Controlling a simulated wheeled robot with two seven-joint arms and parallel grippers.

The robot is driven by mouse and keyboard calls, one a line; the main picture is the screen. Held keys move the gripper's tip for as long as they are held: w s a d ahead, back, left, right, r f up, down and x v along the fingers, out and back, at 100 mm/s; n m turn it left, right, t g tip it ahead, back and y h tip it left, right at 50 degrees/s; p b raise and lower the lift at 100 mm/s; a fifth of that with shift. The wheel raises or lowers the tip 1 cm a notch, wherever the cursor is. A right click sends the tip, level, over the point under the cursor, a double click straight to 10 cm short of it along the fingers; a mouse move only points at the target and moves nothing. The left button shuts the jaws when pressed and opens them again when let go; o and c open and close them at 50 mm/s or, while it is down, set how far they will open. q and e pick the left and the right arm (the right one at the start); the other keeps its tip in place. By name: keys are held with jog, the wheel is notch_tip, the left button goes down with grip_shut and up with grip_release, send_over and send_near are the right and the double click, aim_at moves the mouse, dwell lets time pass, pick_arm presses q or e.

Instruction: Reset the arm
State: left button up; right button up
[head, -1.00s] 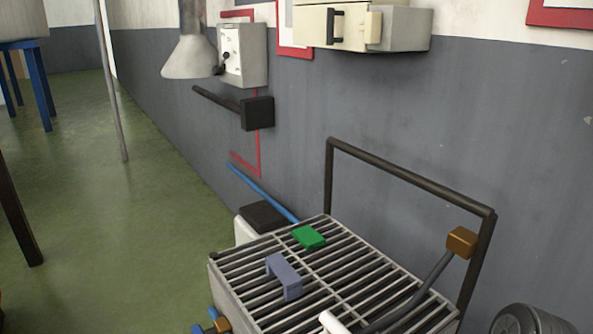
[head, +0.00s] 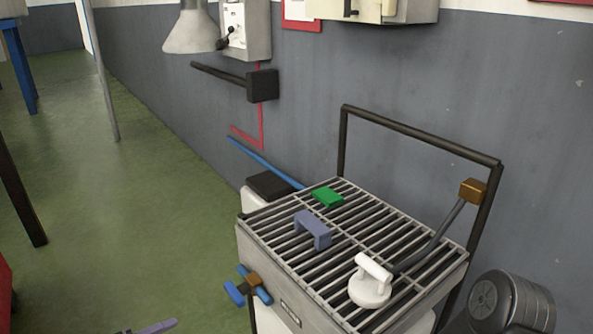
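Neither of my grippers can be made out. A small lavender-grey piece (head: 150,328) shows at the bottom edge in the head view, too cut off to identify. A dark bar (head: 218,75) sticks out to the left from a black block (head: 262,85) on the grey wall. A grey rod (head: 435,242) runs from a brown block (head: 472,190) down to the grate. I cannot tell which of these the task calls the arm.
A slatted metal grate (head: 455,268) carries a green block (head: 327,196), a lavender bracket (head: 313,230) and a white-handled round piece (head: 370,284). A blue-handled valve (head: 240,288) is at its front left.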

pick_arm(q)
jog(key=s+d+f+n+g+y, duration=0.2)
jog(key=s+d+f, duration=0.15)
jog(key=f, duration=0.55)
jog(key=s+d+f+m+g+y, duration=0.1)
jog(key=s+d+f+g+y, duration=0.15)
jog(key=s+d+f, duration=0.4)
jog(key=s+d+f+m+g+y, duration=0.1)
jog(key=s+d+f+g+y, duration=0.2)
jog(key=s+d, duration=0.55)
jog(key=s+d+r+m+g, duration=0.25)
jog(key=s+d+m, duration=0.3)
jog(key=s, duration=0.35)
notch_tip(320, 180, up, 18)
jog(key=d+m+p, duration=0.1)
jog(key=m+p, duration=0.1)
jog(key=p, duration=1.5)
jog(key=shift+w+f+y, duration=0.25)
jog(key=shift+w+y, duration=0.15)
jog(key=shift+y, duration=0.05)
